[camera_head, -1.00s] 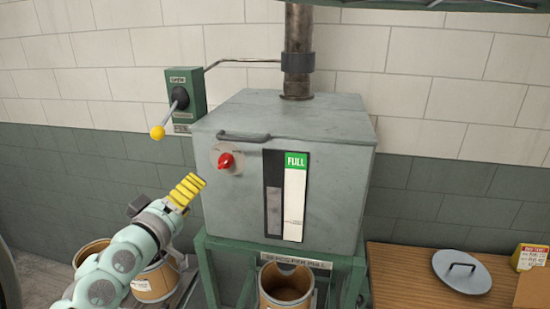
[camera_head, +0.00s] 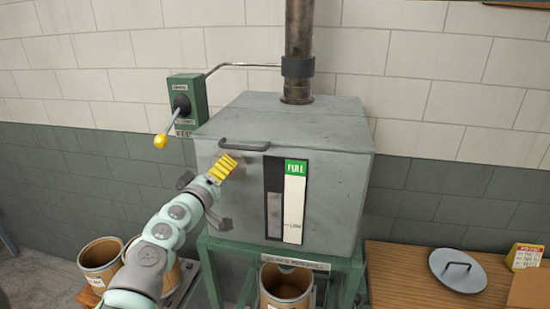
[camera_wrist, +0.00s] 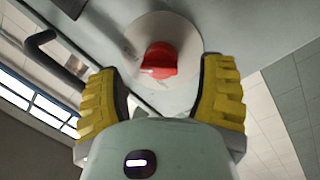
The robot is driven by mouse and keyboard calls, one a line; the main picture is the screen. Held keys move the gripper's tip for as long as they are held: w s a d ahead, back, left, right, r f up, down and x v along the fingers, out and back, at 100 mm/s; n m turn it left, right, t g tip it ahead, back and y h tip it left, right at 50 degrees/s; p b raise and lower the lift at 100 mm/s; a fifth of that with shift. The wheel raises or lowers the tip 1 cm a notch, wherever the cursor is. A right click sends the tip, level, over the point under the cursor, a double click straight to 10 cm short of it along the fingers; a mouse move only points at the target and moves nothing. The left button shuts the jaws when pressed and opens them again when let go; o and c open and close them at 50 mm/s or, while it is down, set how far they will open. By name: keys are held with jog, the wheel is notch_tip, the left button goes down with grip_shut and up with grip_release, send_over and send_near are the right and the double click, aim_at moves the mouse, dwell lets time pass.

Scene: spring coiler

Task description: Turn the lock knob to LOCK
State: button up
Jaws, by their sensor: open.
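The red lock knob (camera_wrist: 160,62) sits on a round pale plate (camera_wrist: 190,40) on the front of the grey metal box (camera_head: 335,185). My gripper (camera_head: 224,167) is at the upper left of the box front and hides the knob in the head view. In the wrist view my gripper (camera_wrist: 162,95) is open, with one yellow finger on each side of the knob. There are gaps between the fingers and the knob, and the knob lies just beyond the fingertips. No LOCK marking is readable in either view.
A dark handle (camera_head: 245,143) projects just above my gripper. A green lever box (camera_head: 187,97) with a yellow-tipped lever is on the wall to the left. A FULL/LOW level gauge (camera_head: 294,200) is right of my gripper. Drums (camera_head: 285,287) stand below.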

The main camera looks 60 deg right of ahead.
jog(key=shift+x, duration=1.15)
grip_shut()
